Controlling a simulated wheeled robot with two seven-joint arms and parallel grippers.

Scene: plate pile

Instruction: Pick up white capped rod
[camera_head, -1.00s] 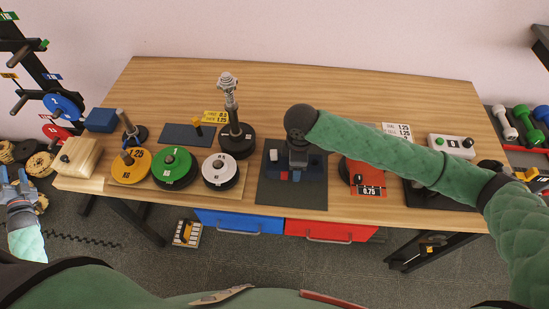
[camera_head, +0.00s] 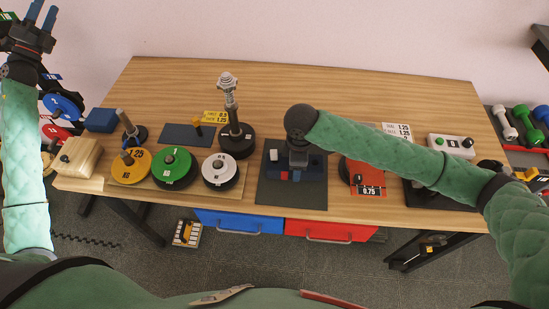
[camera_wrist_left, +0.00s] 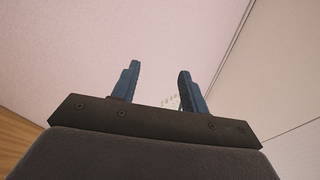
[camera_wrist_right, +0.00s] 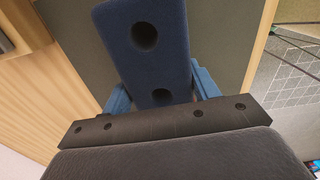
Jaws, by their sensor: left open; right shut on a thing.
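A small white-topped piece (camera_head: 273,155), which looks like the white capped rod, shows on the dark mat (camera_head: 290,199) just left of my right gripper. Its shaft cannot be made out. My right gripper (camera_head: 297,162) is shut on a dark blue block with round holes (camera_wrist_right: 155,68), over the mat. The block fills the space between the fingers in the right wrist view. My left gripper (camera_head: 42,15) is raised at the far upper left, open and empty, well away from the table's objects. Its fingers (camera_wrist_left: 158,85) stand apart against the pale wall.
Yellow (camera_head: 128,172), green (camera_head: 172,172) and white (camera_head: 219,173) plates lie on a board at the left. A black-based post (camera_head: 232,110) stands behind them. A red plate (camera_head: 362,170) and a button box (camera_head: 452,146) are at the right. The table's back is clear.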

